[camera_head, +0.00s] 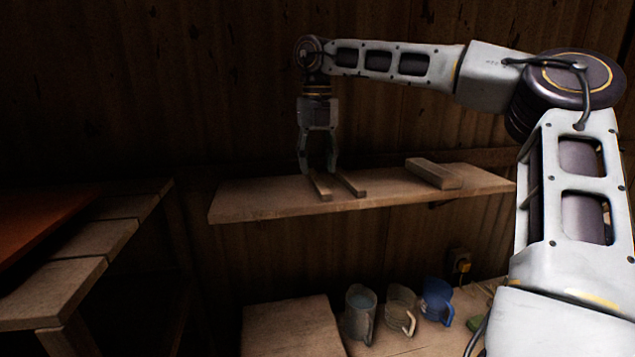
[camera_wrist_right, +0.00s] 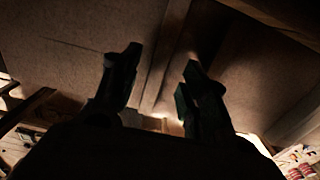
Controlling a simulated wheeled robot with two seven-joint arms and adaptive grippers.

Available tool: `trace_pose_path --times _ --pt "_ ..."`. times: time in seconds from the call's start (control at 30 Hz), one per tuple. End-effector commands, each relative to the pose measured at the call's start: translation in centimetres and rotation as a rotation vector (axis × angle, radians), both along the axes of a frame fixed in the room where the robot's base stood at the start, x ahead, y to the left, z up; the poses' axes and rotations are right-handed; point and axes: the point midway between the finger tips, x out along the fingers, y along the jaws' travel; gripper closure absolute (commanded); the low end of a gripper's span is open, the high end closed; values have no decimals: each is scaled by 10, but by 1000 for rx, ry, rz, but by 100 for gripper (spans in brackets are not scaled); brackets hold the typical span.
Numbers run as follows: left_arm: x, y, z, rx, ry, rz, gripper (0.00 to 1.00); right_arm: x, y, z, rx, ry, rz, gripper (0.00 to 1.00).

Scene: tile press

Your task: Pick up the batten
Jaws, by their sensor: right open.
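Two thin wooden battens lie side by side on a wooden wall shelf (camera_head: 260,202), the left batten (camera_head: 322,188) and the right batten (camera_head: 351,184). A thicker wooden piece (camera_head: 433,173) lies farther right on the shelf. I cannot tell which piece the task means. My right gripper (camera_head: 318,171) points down, open, over the left batten's back end, with the fingertips to either side of it in the picture. In the right wrist view the open fingers (camera_wrist_right: 162,62) frame a dark strip of wood (camera_wrist_right: 171,55). Contact cannot be told. My left gripper is not in view.
A slatted wooden table (camera_head: 60,285) is at the left. A plank wall (camera_head: 200,80) closes the back. The shelf's left part is clear.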

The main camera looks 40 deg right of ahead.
Motion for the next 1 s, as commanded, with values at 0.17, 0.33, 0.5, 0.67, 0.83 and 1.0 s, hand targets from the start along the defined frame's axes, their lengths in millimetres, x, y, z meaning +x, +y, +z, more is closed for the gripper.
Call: trace_pose_path --times 0.17,0.33,0.5,0.67,0.83,1.0 --pt "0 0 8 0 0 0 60 1 0 -18 2 2 0 55" --pt "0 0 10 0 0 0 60 1 0 -30 1 0 -2 55" --pt "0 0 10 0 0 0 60 1 0 -34 1 0 -2 55" --pt "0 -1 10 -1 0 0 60 1 0 -34 0 0 -2 55" --pt "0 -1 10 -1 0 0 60 1 0 -34 0 0 -2 55" --pt "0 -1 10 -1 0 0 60 1 0 -33 0 0 -2 73"
